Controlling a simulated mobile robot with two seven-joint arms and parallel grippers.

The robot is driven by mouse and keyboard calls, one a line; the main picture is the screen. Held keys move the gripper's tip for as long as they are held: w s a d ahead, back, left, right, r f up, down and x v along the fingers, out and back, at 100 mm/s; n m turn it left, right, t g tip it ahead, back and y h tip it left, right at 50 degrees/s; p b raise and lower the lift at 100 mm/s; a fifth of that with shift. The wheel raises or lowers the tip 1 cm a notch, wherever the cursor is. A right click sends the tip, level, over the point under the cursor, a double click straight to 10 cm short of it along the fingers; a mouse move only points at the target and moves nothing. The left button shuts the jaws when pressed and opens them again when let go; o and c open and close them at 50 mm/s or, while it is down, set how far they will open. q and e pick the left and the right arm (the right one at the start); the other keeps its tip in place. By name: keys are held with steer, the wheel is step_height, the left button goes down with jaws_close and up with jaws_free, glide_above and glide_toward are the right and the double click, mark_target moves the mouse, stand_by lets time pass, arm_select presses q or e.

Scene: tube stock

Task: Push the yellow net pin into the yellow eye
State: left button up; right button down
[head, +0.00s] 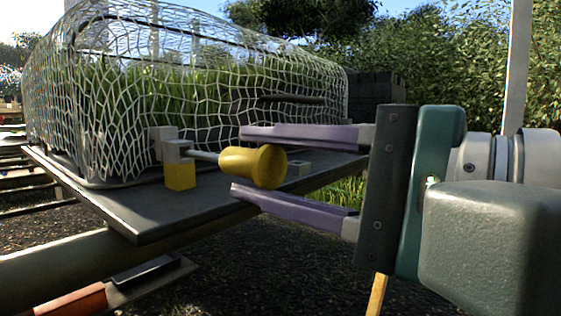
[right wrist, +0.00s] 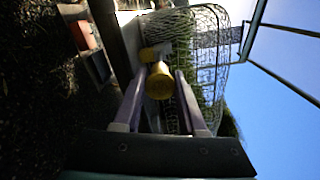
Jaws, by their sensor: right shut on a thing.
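The yellow net pin (head: 262,167) has a fat rounded yellow head and a thin metal shank. I cannot tell how far the tip is inside the eye. In the right wrist view the pin head (right wrist: 160,84) sits between the fingertips, with the yellow block (right wrist: 148,54) just beyond. My left gripper is not in view.
A white net (head: 200,80) covers a hooped bed of green plants on a dark board (head: 130,215). The eye fitting is at the board's near edge. An orange-brown object (head: 60,302) lies low at left.

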mark_target(216, 157)
steer(key=shift+p+x, duration=0.75)
steer(key=shift+x, duration=0.1)
stand_by(0.7)
steer(key=shift+p+x, duration=0.3)
steer(key=shift+x, duration=1.85)
steer(key=c, duration=0.5)
jaws_free()
steer(key=shift+o, duration=0.5)
steer(key=shift+f, duration=0.1)
